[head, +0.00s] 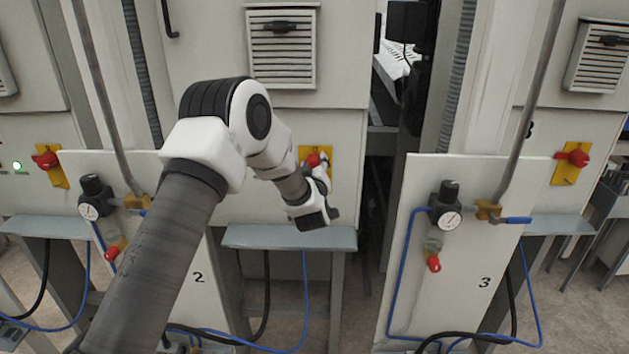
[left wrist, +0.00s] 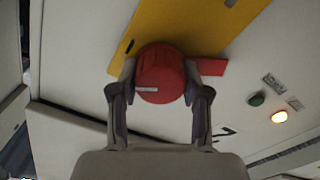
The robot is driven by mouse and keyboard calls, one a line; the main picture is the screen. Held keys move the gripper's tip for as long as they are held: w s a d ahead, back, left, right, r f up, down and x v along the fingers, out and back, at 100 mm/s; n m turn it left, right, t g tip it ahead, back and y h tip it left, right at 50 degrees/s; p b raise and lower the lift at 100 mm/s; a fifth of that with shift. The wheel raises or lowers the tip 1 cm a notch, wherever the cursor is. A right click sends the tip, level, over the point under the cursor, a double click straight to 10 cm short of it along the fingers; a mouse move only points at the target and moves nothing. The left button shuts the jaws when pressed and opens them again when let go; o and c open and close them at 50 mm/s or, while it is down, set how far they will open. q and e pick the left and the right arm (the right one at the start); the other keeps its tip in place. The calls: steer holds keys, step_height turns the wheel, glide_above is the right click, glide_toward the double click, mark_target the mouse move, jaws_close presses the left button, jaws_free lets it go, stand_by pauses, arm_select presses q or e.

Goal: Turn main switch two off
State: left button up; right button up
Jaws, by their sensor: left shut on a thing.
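The red knob of main switch two (head: 313,159) sits on a yellow plate (head: 329,154) on the middle cabinet, partly hidden by my left gripper (head: 319,172). In the left wrist view, the round red knob (left wrist: 160,78) lies between the two fingers of my left gripper (left wrist: 159,91), which is shut on it, one finger on each side. A red tab (left wrist: 211,67) sticks out to the right of the knob over the yellow plate (left wrist: 190,28). A small pale mark shows on the knob's face. My right gripper is not in view.
Similar red switches are at left (head: 47,160) and right (head: 578,158). Pressure gauges (head: 89,211) (head: 452,220) stand on panels either side. A grey ledge (head: 270,237) lies below my gripper.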

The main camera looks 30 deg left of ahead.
arm_select(q)
steer(key=n+b, duration=0.3)
steer(key=b, duration=0.2)
steer(key=n+b, duration=0.4)
steer(key=b, duration=0.1)
steer(key=n+b, duration=0.3)
steer(key=b, duration=0.3)
steer(key=shift+a+f, duration=0.1)
steer(key=shift+f, duration=0.3)
steer(key=shift+r+n+b, duration=0.15)
steer(key=shift+n+b, duration=0.75)
steer(key=shift+n, duration=0.1)
steer(key=o, duration=1.1)
steer(key=shift+o, duration=0.2)
steer(key=shift+s, duration=0.15)
steer(key=v, duration=1.1)
steer(key=shift+s+d, duration=0.2)
steer(key=shift+s, duration=0.15)
